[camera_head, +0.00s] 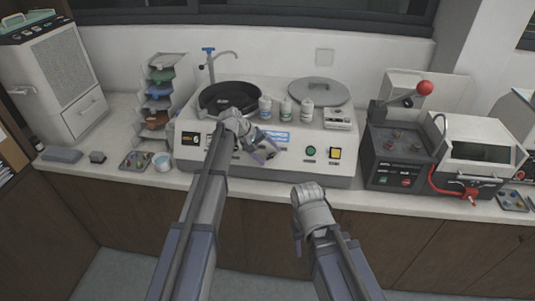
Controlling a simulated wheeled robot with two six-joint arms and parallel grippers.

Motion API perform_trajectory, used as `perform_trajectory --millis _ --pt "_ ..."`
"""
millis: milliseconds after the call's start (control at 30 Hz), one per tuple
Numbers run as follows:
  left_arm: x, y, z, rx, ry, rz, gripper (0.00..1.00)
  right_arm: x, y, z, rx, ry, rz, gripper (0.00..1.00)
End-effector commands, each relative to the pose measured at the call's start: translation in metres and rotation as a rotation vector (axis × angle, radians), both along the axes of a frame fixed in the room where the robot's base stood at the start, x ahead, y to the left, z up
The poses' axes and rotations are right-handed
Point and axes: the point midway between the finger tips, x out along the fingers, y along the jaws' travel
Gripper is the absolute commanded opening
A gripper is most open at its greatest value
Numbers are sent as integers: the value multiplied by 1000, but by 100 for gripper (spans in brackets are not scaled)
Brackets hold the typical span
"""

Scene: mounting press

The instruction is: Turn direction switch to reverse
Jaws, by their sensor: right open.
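A white benchtop machine (335,174) stands mid-counter, with a black round bowl (229,97) on its top left. Its front panel has a small display (190,138), a blue-and-white label (277,137), a green button (311,151) and a yellow switch (335,153). I cannot make out a direction switch; my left gripper and arm cover part of the panel. My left gripper (265,152) is in front of the panel, left of the green button; its opening and any contact are unclear. My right gripper (298,238) is open, low in front of the counter edge.
Several small bottles (286,108) and a grey lid (318,92) are on the machine's top.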

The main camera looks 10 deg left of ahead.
Motion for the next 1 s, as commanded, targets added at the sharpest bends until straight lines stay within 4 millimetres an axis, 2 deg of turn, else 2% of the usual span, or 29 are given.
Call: perform_trajectory --millis 367,800,1000 --pt "-1 3 7 -1 -1 3 85 0 0 7 0 0 0 50" --pt "-15 32 57 -1 0 2 85 0 0 57 0 0 2 50" --pt "-19 40 66 -1 0 0 85 0 0 66 0 0 2 50"
